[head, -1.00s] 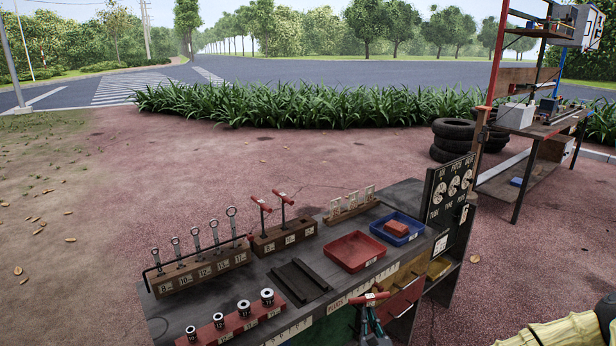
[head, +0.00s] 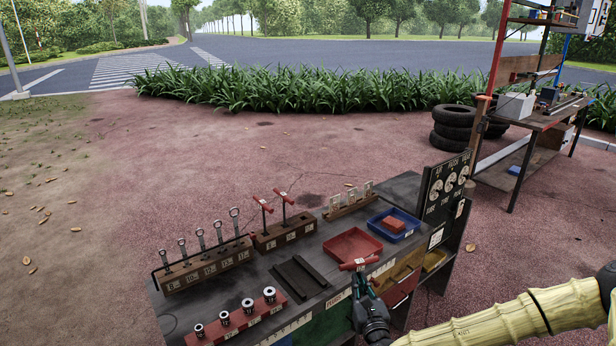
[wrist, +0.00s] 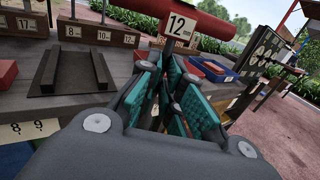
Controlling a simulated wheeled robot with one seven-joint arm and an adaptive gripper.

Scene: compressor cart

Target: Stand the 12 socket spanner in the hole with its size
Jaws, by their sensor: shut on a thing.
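The 12 socket spanner has a red T-handle (head: 358,264) with a white tag. In the wrist view its red bar (wrist: 180,15) crosses the top and the tag reads 12 mm. My gripper (head: 364,291) is shut on it below the handle, in front of the bench's front edge. The teal finger pads (wrist: 172,95) hide its shank and lower end. The wooden spanner block (head: 284,236) stands farther back, to the left. Two other red T-handled spanners (head: 263,203) stand in its left and middle holes. The right hole, at the 12 label (wrist: 129,39), has nothing standing in it.
The bench also holds a red tray (head: 353,259), a blue tray (head: 393,236) with a red block, a dark grooved pad (head: 298,278), a spanner rack (head: 204,266) and a red socket rail (head: 238,321). A gauge board (head: 446,190) rises at the right end.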

